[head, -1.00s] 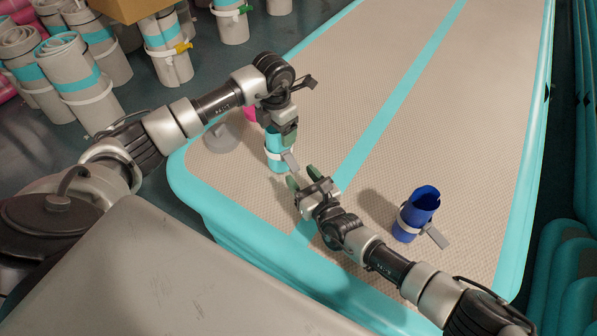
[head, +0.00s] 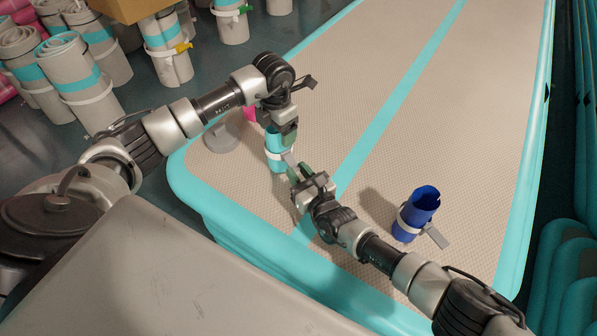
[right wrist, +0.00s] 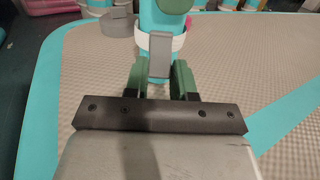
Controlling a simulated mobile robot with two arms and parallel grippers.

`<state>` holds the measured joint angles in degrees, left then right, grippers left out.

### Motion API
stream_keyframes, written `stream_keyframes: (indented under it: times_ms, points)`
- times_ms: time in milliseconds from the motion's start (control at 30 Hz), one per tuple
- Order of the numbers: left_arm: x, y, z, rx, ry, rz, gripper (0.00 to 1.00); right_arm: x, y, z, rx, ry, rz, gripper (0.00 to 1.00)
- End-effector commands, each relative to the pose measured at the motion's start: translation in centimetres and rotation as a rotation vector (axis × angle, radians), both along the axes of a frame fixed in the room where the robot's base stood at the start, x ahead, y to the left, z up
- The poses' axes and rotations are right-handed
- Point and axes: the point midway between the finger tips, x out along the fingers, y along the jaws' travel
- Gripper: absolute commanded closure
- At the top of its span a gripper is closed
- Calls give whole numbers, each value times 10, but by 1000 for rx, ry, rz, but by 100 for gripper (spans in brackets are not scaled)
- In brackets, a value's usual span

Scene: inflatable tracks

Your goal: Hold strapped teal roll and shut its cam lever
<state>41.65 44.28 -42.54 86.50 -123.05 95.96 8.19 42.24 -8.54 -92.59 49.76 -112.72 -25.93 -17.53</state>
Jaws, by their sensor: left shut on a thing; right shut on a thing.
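The teal roll (head: 274,143) stands upright near the left end of the inflatable track, with a white strap (head: 273,154) around it. My left gripper (head: 284,132) is shut on the roll's top from above. The grey cam lever (right wrist: 158,55) sticks out from the strap toward my right wrist camera. My right gripper (head: 297,171) is shut on the lever, its green fingers one on each side. The fingers hide the lever's lower sides, and my left gripper hides part of the roll's top.
The track (head: 400,110) has teal edges and a teal stripe. A blue strapped roll (head: 417,212) with its lever sticking out stands to the right. A grey disc-like object (head: 222,136) and a partly hidden pink item (head: 249,114) are close behind the teal roll. Several grey rolls (head: 75,80) stand on the floor.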

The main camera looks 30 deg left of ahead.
Motion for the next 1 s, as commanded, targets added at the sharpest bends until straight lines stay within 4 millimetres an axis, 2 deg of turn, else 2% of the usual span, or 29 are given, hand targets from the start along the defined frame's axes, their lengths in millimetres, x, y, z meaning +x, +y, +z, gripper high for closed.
stream_keyframes:
  times_ms: [200,667,700,800,833,1000]
  points:
    - [-1,0,-2,0,4,0,60,1,2,-8,58,-35,-5,99]
    - [-1,0,-2,0,4,0,60,0,2,-8,102,-57,3,99]
    - [-1,0,-2,0,4,0,60,0,2,-8,102,-57,3,69]
    - [-1,0,-2,0,4,0,60,0,2,-8,103,-58,3,54]
    - [-1,0,-2,0,4,0,60,0,2,-8,103,-58,3,49]
    - [-1,0,-2,0,4,0,60,0,2,-7,104,-58,2,49]
